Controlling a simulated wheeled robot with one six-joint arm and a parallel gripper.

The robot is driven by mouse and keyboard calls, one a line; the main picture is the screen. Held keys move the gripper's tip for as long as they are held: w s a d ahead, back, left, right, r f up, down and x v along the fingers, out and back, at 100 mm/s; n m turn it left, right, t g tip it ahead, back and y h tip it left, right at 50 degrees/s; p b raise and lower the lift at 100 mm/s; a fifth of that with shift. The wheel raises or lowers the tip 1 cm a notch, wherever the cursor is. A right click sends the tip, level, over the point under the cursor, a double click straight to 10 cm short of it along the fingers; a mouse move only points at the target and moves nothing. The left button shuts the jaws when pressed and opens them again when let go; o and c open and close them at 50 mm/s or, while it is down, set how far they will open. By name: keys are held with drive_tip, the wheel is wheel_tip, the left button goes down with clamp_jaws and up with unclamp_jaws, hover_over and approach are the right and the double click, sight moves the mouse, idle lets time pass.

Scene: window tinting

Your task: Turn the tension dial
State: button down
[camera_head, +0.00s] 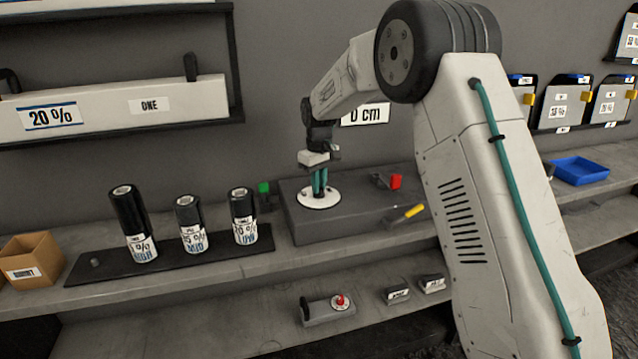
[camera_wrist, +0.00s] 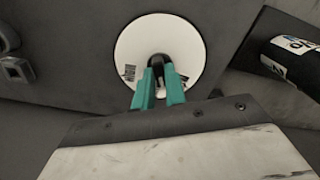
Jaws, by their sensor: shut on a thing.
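The tension dial shows as a round white face (camera_head: 306,199) on top of a dark grey box (camera_head: 290,226) on the bench. In the wrist view the white face (camera_wrist: 132,52) has a dark knob (camera_wrist: 157,62) at its middle and small dark print at its left and right. My gripper (camera_head: 319,190) points down over the dial with teal fingers. In the wrist view my gripper (camera_wrist: 163,74) is shut on the dark knob. The fingers hide part of the knob and of the face.
Film rolls (camera_head: 190,224) stand on a dark mat at left. A blue tray (camera_head: 580,171) is at right.

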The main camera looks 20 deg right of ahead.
drive_tip(key=shift+m, duration=2.5)
drive_tip(key=c, duration=1.4)
unclamp_jaws()
drive_tip(key=shift+c, duration=0.2)
drive_tip(key=shift+r, duration=0.1)
wheel_tip(320, 180, up, 8)
drive_tip(key=shift+d+f, duration=0.1)
drive_tip(key=shift+f, duration=0.05)
